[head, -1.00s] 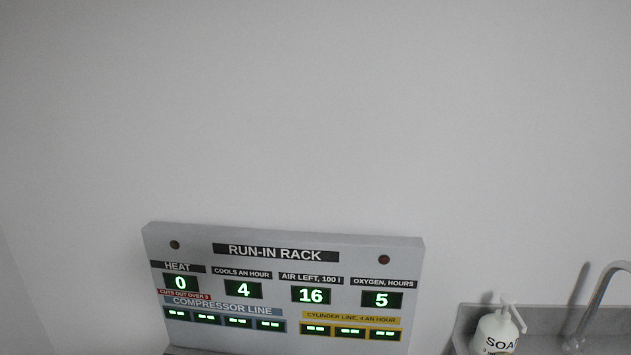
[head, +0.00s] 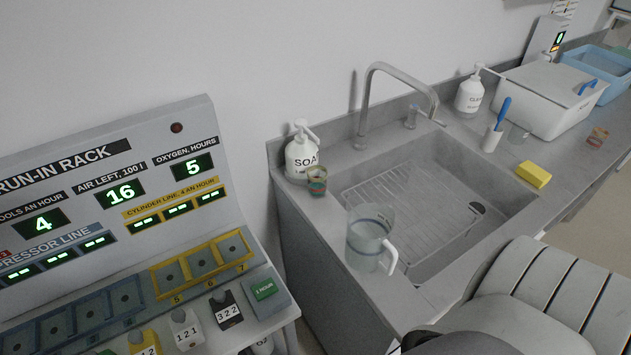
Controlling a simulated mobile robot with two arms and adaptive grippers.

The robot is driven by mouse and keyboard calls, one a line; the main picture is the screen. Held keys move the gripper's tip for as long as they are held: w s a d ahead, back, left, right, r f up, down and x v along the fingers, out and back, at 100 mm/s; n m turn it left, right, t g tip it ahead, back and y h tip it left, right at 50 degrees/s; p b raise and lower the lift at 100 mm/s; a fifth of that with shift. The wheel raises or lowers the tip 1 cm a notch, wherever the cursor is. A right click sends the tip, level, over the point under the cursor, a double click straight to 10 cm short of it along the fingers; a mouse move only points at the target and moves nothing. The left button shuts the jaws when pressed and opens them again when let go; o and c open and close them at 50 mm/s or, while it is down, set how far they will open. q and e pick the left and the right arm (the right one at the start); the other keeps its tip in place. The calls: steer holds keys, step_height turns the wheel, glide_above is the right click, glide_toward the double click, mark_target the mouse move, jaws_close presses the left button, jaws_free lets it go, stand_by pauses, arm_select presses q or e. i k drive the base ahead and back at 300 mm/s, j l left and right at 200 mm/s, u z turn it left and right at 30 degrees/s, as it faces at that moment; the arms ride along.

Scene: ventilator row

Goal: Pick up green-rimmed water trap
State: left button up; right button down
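Neither of my grippers is in view.
A clear jug (head: 370,239) stands on the counter's front left corner by the sink (head: 420,190). The soap bottle (head: 303,153), tap (head: 366,95), yellow sponge (head: 533,174), brush holder (head: 491,138) and white bin (head: 545,99) stand around. The run-in rack (head: 110,190) is at left.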

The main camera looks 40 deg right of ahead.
mark_target(317, 175)
steer(key=z, duration=1.9)
